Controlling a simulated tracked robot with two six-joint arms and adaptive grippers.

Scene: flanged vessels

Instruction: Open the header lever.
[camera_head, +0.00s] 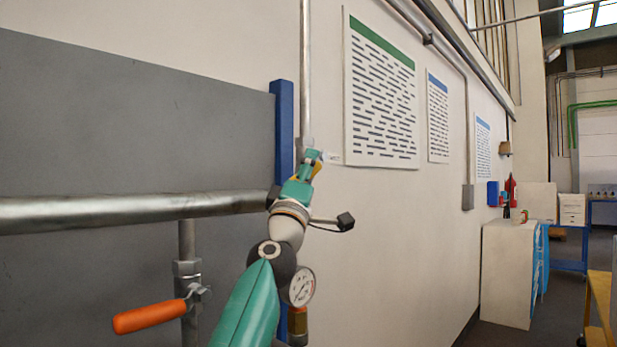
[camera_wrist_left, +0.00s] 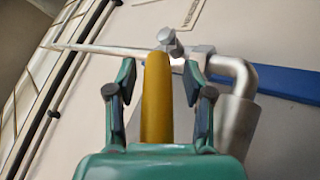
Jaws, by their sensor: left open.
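A yellow lever (camera_wrist_left: 156,100) shows in the left wrist view, joined at its far end to a metal valve fitting (camera_wrist_left: 168,42) on a pipe. A small bit of the yellow lever (camera_head: 317,168) shows in the head view, mostly hidden by my gripper. My left gripper (camera_head: 308,170) is at the foot of the vertical pipe (camera_head: 305,70). In the left wrist view its two fingers (camera_wrist_left: 160,82) stand apart on either side of the lever, with a gap on each side. My right gripper is not in view.
An orange lever (camera_head: 150,316) sits on a lower valve at the left, below a thick horizontal pipe (camera_head: 130,210). A pressure gauge (camera_head: 302,287) is beside my left arm. A blue post (camera_head: 284,130) stands behind the gripper. The floor is free before the white cabinet (camera_head: 508,272).

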